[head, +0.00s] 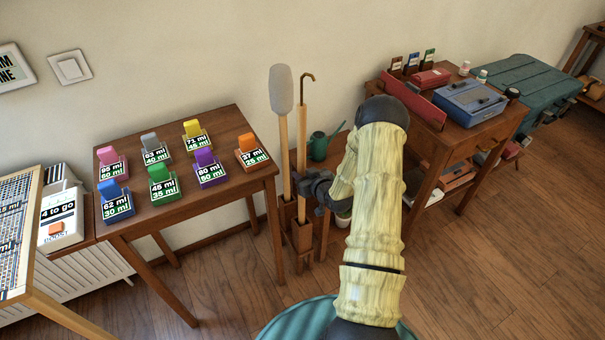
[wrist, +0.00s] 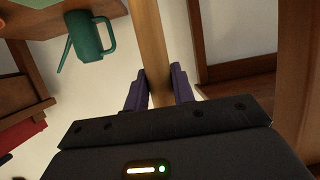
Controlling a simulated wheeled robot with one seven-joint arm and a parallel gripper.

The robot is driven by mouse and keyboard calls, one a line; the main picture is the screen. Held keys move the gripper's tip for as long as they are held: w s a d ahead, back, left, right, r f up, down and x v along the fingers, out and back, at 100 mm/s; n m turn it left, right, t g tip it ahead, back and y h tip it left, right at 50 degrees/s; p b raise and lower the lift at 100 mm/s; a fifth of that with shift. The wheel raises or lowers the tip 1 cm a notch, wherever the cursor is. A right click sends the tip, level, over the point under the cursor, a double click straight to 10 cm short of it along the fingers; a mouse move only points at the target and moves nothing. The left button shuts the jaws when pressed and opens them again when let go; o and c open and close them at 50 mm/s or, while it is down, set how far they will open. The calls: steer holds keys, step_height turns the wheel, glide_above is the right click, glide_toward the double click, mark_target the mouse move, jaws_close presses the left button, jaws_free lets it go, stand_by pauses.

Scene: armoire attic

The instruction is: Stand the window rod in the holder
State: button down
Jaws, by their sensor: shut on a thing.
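The window rod (head: 303,130) is a slim wooden pole with a dark bent hook at its top. It stands about upright in the head view. My gripper (head: 304,184) is shut on its lower part. In the wrist view the pole (wrist: 151,40) runs between the two dark purple fingers of my gripper (wrist: 158,88). The wooden holder (head: 302,238) is below my gripper, between the small table and the desk. The rod's lower part lines up with the holder's front box. I cannot tell whether its end is inside or just above it.
A grey-headed duster (head: 281,90) stands close on the rod's left. A green watering can (head: 318,146) is behind on a low wooden stand, also in the wrist view (wrist: 92,37). A table (head: 225,196) with coloured cards is left. A desk (head: 440,150) is right.

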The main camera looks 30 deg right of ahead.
step_height(320, 180, down, 9)
steer(key=b, duration=0.6)
steer(key=shift+b, duration=0.3)
steer(key=shift+f+b, duration=0.9)
steer(key=shift+f, duration=0.35)
stand_by(0.4)
steer(key=c, duration=1.1)
jaws_free()
steer(key=shift+s, duration=0.1)
steer(key=p+v, duration=0.2)
steer(key=v, duration=1.5)
steer(key=shift+r, duration=0.15)
